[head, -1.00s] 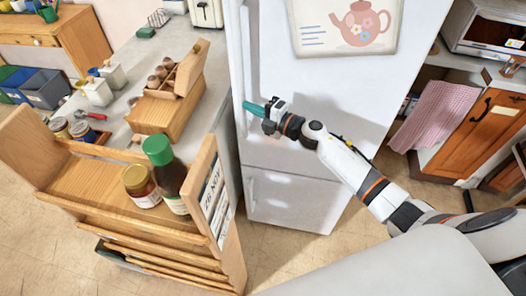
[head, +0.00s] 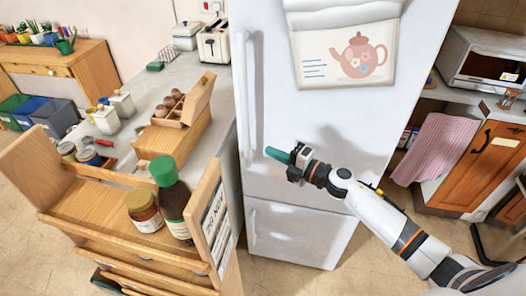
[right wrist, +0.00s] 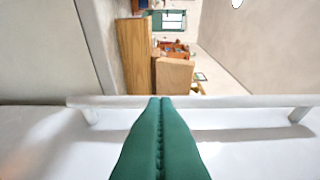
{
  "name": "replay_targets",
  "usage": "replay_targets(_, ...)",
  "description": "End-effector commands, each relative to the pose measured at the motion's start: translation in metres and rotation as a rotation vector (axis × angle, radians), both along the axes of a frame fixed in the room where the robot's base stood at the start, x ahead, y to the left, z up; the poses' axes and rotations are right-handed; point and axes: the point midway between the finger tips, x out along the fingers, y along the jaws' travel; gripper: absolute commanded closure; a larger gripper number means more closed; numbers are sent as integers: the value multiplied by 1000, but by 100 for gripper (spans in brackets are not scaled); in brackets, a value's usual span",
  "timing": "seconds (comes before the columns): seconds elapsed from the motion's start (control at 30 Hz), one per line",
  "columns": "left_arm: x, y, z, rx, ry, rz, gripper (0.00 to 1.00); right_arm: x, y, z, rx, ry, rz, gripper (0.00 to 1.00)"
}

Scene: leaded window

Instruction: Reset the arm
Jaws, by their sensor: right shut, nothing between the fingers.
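My right gripper (head: 277,155) has green fingers and points left in front of the white fridge (head: 335,140). The fingers are shut together with nothing between them. In the right wrist view the shut green fingers (right wrist: 160,135) point at a long white handle bar (right wrist: 230,101); whether they touch it cannot be told. In the head view the fridge's upper handle (head: 246,100) stands just left of the fingertips, and the door is closed. My right arm reaches in from the lower right. My left gripper is not in view.
A wooden shelf unit (head: 100,203) holds a green-capped bottle (head: 172,205) and a jar (head: 143,212) at the left. Behind it a counter carries an egg box (head: 172,110) and a toaster (head: 213,45). A pink towel (head: 433,148) hangs at the right. Floor shows below the fridge.

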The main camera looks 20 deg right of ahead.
Motion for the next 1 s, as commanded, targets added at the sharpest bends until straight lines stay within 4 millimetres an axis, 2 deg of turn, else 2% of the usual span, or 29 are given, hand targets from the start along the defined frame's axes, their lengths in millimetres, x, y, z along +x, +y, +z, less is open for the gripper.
replay_targets(0.03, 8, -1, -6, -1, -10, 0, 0, -8, -6, -5, -2, 3, 0, 100)
replay_targets(0.2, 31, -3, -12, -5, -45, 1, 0, -28, -21, -3, 0, 1, 0, 100)
replay_targets(0.3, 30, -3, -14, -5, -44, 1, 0, -35, -25, -2, -1, 1, 1, 100)
replay_targets(0.47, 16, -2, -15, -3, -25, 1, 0, -38, -28, 0, 1, 1, 1, 100)
replay_targets(0.57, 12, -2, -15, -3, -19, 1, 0, -37, -31, -7, 17, 19, -16, 100)
replay_targets(0.67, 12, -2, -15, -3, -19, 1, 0, -34, -43, -39, 80, 96, -86, 100)
replay_targets(0.77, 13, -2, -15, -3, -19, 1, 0, -37, -64, -97, 185, 232, -214, 100)
replay_targets(0.8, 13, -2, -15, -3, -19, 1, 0, -42, -72, -126, 233, 297, -273, 100)
replay_targets(0.87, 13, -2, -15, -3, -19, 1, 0, -53, -83, -170, 299, 397, -366, 100)
replay_targets(0.9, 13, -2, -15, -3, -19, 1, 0, -64, -89, -199, 340, 462, -425, 100)
replay_targets(0.97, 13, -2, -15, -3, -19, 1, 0, -83, -95, -240, 397, 557, -513, 100)
replay_targets(1.0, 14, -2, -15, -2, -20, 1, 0, -98, -98, -268, 431, 620, -570, 100)
